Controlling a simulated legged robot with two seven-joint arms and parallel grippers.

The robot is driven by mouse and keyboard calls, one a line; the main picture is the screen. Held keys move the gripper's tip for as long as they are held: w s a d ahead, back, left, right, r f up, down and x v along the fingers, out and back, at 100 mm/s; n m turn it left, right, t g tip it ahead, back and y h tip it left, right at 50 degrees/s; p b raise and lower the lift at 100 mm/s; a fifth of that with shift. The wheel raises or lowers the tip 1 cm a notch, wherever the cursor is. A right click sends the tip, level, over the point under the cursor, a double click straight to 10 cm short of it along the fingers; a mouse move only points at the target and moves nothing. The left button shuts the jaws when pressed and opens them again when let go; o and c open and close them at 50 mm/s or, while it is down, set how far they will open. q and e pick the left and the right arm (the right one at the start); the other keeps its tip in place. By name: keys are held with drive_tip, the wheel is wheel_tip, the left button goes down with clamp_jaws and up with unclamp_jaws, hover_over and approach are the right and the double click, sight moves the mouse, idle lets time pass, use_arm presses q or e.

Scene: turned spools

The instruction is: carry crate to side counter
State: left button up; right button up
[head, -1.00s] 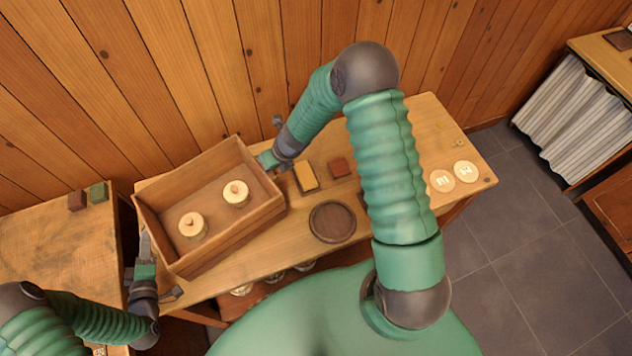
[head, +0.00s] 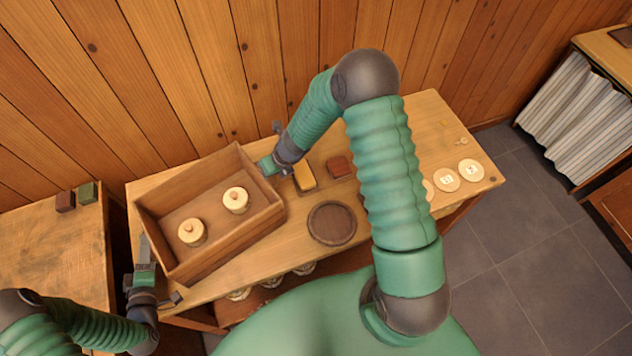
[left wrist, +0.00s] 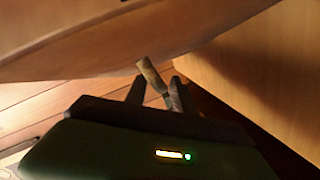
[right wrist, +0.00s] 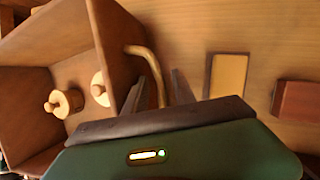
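The wooden crate (head: 233,238) is an open box in the head view, over the left part of a light wood table. Two pale turned spools (head: 191,232) (head: 235,200) stand inside it. My left gripper (head: 144,248) is at the crate's left end. In the left wrist view, a brass-coloured handle (left wrist: 151,74) runs between its fingers. My right gripper (head: 268,165) is at the crate's right end. In the right wrist view, a curved brass handle (right wrist: 155,68) passes between its fingers. Both seem to grip these handles. I cannot tell whether the crate's bottom touches the table.
On the table (head: 262,263) are a yellow block (head: 305,177), a reddish block (head: 340,167), a dark round disc (head: 332,222) and pale discs (head: 446,180) at the right. A worn counter (head: 45,250) with two small blocks stands left. A curtained counter (head: 600,60) stands far right.

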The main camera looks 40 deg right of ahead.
use_arm(q)
drive_tip(key=shift+d, duration=0.25)
use_arm(e)
drive_tip(key=shift+d, duration=0.1)
drive_tip(key=shift+s+r, duration=0.1)
drive_tip(key=shift+r, duration=0.15)
use_arm(q)
drive_tip(key=v, duration=0.8)
use_arm(e)
drive_tip(key=v, duration=1.1)
use_arm(q)
drive_tip(key=shift+a+f, duration=0.1)
use_arm(e)
drive_tip(key=shift+d+r, duration=0.1)
drive_tip(key=shift+d, duration=0.05)
drive_tip(key=shift+s, duration=0.1)
